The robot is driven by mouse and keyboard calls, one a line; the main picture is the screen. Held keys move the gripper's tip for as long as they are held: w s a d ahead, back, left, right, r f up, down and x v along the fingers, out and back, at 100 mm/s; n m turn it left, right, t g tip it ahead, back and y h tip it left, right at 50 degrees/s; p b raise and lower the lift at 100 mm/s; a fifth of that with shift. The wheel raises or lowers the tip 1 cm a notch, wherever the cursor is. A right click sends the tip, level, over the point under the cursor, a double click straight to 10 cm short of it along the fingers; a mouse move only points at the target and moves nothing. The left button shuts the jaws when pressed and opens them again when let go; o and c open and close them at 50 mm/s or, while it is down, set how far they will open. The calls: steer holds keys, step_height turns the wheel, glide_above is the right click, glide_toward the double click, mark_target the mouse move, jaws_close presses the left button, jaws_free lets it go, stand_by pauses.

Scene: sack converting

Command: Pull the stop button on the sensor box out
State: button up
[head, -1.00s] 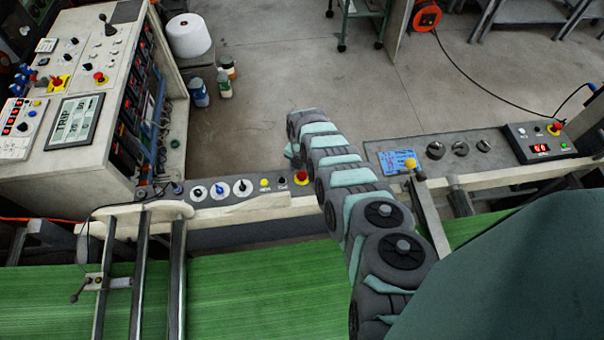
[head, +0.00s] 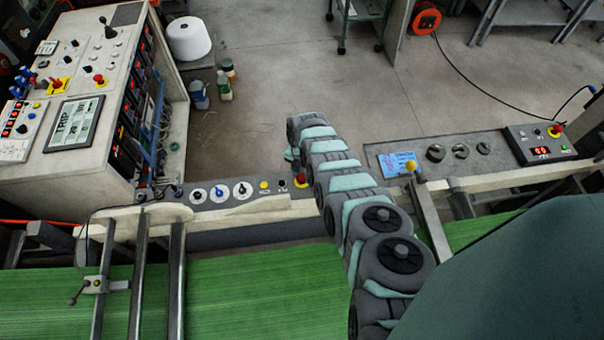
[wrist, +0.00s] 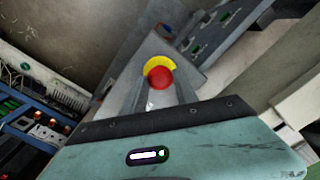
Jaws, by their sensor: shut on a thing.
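In the wrist view the stop button (wrist: 159,78) is a round red cap with a yellow disc (wrist: 155,64) behind it. It sits on the grey face of a box (wrist: 188,68), taken here as the sensor box. My gripper (wrist: 160,88) reaches up to the button, its two fingers on either side of the red cap and shut on it. Whether the cap is in or out cannot be told. In the head view my arm hides the gripper and this button.
In the head view, a rail panel with knobs and another red button (head: 301,180) lies left of my arm. A black box (head: 540,143) with a red button is at the right. A control console (head: 75,110) stands at the left, and a green web (head: 250,290) runs below.

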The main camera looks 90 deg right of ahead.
jaws_close()
stand_by(0.5)
steer(key=shift+r, duration=0.1)
steer(key=shift+r+p, duration=0.5)
steer(key=shift+p, duration=0.15)
steer(key=o, duration=1.1)
jaws_free()
steer(key=shift+f, duration=0.1)
